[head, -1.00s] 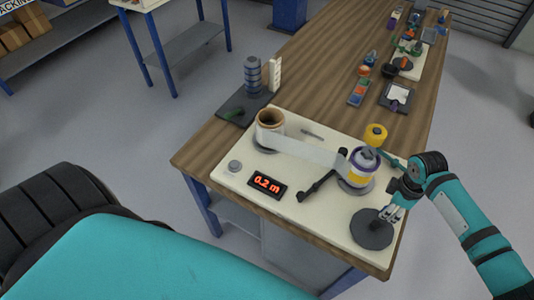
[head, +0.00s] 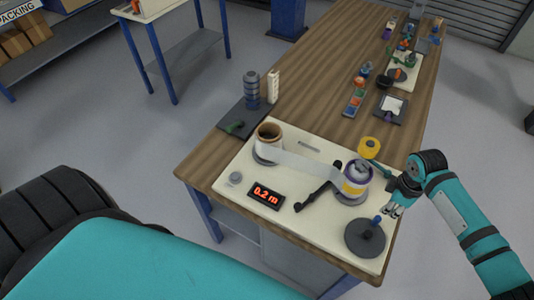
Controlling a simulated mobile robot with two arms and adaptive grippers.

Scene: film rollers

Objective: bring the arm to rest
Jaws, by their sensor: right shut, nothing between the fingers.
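My right gripper (head: 393,211) is shut and empty. It hangs above the right edge of the cream film-roller board, up and right of a dark round disc (head: 366,239) with a blue upright knob (head: 376,221), and apart from it. The board (head: 310,235) carries a brown-cored film roll (head: 268,141) on the left and a purple-and-yellow roll (head: 356,178) on the right. A pale film strip (head: 310,168) runs between them. A display (head: 266,195) reads 0.2 m. My left gripper is not in view.
A yellow roller (head: 368,146) stands at the board's far right. A dark tray (head: 240,120) with stacked grey rolls (head: 252,90) sits at the table's left edge. Small parts and trays (head: 390,107) line the table's far right. Bare wood (head: 310,90) lies between.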

